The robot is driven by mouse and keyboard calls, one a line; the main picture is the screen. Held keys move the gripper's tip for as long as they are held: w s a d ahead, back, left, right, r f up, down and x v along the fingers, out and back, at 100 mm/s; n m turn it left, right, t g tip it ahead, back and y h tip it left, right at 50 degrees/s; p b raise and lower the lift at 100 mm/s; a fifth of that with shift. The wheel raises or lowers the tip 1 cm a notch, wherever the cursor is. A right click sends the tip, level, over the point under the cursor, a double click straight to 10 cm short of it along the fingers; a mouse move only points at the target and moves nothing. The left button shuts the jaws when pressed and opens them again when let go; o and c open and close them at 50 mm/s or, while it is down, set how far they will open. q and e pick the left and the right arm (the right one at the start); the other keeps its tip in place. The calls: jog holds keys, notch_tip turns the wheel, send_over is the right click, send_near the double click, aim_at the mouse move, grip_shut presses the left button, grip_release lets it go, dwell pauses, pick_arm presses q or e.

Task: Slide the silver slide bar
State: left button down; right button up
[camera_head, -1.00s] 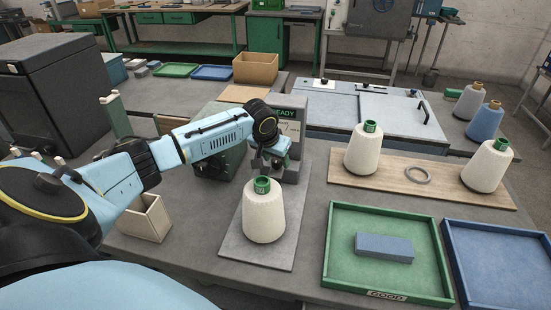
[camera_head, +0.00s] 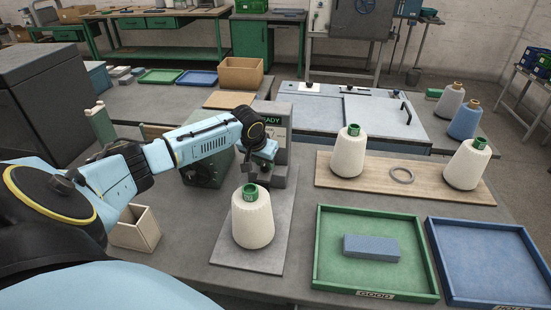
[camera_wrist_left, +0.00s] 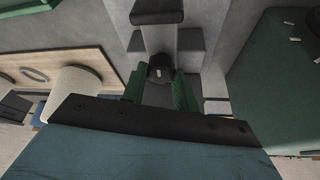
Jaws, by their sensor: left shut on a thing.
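My left gripper (camera_head: 256,172) is at the front of the cone winder (camera_head: 275,122), low beside its grey base and just behind a cream yarn cone (camera_head: 252,218) with a green top. In the left wrist view its two green finger pads (camera_wrist_left: 160,92) are closed around a small dark end piece. A grey bar (camera_wrist_left: 160,40) runs on from there, and it looks like the silver slide bar. In the head view the gripper and wrist hide most of the bar. My right gripper is not in view.
The yarn cone stands upright on a grey plate (camera_head: 233,255) close to the gripper. A wooden board (camera_head: 422,188) with two cones and a ring lies to the right. A green tray (camera_head: 330,285) holds a blue-grey block, and a blue tray (camera_head: 480,262) is beside it. An open box (camera_head: 135,232) stands at left.

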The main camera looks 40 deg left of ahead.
pick_arm(q)
jog(key=shift+w+a+r, duration=0.1)
jog(key=c, duration=1.5)
grip_release()
jog(key=o, duration=0.4)
jog(key=shift+w, duration=0.15)
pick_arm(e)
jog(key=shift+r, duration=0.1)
pick_arm(q)
jog(key=p+v, duration=0.1)
jog(key=v, duration=1.2)
jog(key=shift+s+r, duration=0.1)
jog(key=shift+s, duration=0.1)
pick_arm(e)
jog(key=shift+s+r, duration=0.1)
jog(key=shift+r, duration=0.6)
pick_arm(q)
jog(key=shift+s, duration=0.1)
